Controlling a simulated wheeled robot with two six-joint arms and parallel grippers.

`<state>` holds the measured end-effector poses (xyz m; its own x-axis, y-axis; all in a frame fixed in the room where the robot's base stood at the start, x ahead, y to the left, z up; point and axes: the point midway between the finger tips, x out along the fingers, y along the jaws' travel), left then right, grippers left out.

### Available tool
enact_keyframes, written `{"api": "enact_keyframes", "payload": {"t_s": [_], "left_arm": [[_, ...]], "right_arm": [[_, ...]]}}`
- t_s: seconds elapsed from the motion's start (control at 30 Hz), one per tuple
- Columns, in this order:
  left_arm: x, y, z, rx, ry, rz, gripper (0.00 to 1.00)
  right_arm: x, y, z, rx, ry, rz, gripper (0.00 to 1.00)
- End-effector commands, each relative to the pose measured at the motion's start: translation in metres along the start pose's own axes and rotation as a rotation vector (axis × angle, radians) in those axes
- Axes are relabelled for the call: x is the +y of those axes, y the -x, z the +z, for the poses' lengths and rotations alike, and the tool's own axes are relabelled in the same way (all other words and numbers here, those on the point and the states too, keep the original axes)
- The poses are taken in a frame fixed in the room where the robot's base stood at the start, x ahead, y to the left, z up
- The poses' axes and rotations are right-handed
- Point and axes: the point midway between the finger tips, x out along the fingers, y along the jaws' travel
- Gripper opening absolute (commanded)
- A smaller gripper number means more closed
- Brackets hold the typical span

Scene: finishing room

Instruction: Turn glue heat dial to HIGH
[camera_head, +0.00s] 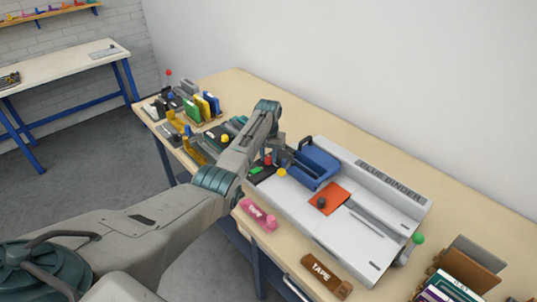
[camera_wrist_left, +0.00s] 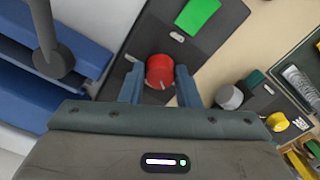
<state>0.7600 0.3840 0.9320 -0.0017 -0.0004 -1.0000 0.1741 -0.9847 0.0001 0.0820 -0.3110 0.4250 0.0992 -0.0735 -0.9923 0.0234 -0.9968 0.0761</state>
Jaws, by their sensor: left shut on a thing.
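The glue binder (camera_head: 388,178) is a pale grey machine with a blue clamp part (camera_head: 318,165) on the bench. At its left end is a dark control panel (camera_wrist_left: 205,42) with a green patch (camera_wrist_left: 197,14) on it. The red dial (camera_wrist_left: 160,70) stands on this panel and also shows in the head view (camera_head: 268,160), partly covered. My left gripper (camera_wrist_left: 160,84) reaches down over the panel, its two fingers on either side of the red dial, shut on it. A pale mark shows on the panel beside the dial. No lettering is readable there. My right gripper is not in view.
Coloured binders (camera_head: 202,106) and small tools stand on the bench to the left. An orange pad (camera_head: 329,198) lies on the binder. Books stand at lower right.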

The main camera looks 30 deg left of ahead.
Motion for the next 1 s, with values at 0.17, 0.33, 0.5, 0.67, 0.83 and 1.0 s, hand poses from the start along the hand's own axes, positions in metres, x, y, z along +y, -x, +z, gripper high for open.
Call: {"api": "enact_keyframes", "payload": {"t_s": [0.17,0.33,0.5,0.67,0.83,1.0], "left_arm": [[0.000,0.003,-0.001,0.001,-0.166,0.000,0.07],[0.000,0.003,-0.001,0.002,-0.327,0.000,0.07],[0.000,0.003,-0.001,0.003,-0.488,-0.001,0.07],[0.000,0.003,-0.001,0.003,-0.640,-0.001,0.07],[0.000,0.003,-0.002,0.004,-0.802,-0.002,0.07],[0.000,0.003,-0.002,0.005,-0.963,-0.002,0.07]], "right_arm": [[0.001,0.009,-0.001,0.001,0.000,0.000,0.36],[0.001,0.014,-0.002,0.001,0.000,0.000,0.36],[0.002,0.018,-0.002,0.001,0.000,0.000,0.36],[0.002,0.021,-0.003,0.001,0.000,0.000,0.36],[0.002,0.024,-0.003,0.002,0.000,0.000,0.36],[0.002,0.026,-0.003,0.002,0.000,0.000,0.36]]}}
